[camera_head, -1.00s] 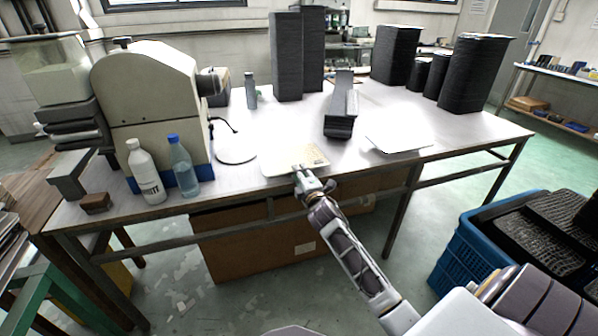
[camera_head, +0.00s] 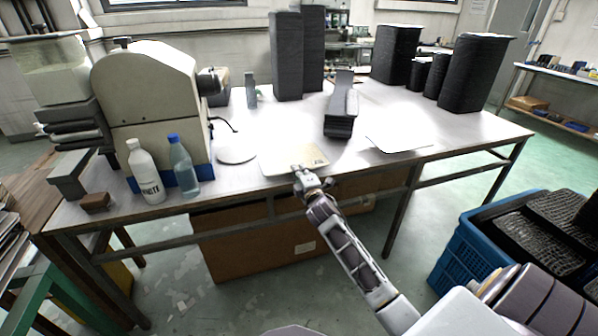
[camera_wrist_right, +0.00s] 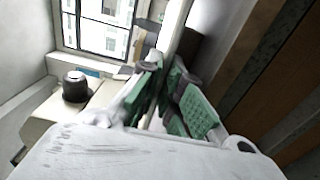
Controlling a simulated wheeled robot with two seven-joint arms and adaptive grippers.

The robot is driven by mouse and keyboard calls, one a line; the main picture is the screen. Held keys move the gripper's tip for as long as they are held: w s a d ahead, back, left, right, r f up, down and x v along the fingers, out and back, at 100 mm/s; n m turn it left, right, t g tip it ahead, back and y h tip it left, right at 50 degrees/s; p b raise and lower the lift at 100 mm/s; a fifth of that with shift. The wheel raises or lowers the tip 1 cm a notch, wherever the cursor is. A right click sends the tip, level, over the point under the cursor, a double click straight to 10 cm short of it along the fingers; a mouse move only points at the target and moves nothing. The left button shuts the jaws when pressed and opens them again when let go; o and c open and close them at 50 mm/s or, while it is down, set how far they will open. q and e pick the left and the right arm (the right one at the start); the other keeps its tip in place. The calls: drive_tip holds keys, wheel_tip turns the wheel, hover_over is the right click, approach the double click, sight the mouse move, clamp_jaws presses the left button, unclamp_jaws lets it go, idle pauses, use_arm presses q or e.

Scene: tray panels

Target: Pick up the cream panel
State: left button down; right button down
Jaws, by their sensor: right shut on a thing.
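The cream panel (camera_head: 285,161) is a thin, flat plate at the front edge of the table, with a small darker patch at its right. My right gripper (camera_head: 303,176) is at the panel's near edge and is shut on it. In the right wrist view, the green-padded fingers of the right gripper (camera_wrist_right: 174,98) stand on either side of a thin pale edge, the panel (camera_wrist_right: 178,30). I cannot tell whether the panel is clear of the table. My left gripper is not in view.
A white sheet-like panel (camera_head: 400,144) and a pale round disc (camera_head: 236,156) lie on either side. A dark grey holder (camera_head: 341,112) stands behind. Two bottles (camera_head: 150,175) (camera_head: 183,167) and a cream machine (camera_head: 152,95) are at left. A blue crate (camera_head: 470,250) is at lower right.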

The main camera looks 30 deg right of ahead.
idle(0.6)
drive_tip(key=shift+r+p, duration=1.3)
drive_tip(key=shift+s, duration=0.1)
drive_tip(key=s+a+r+p, duration=0.1)
drive_tip(key=s+r+p, duration=0.3)
drive_tip(key=s, duration=0.3)
drive_tip(key=shift+s+a+p, duration=0.35)
drive_tip(key=shift+a+p, duration=0.05)
drive_tip(key=shift+p, duration=0.3)
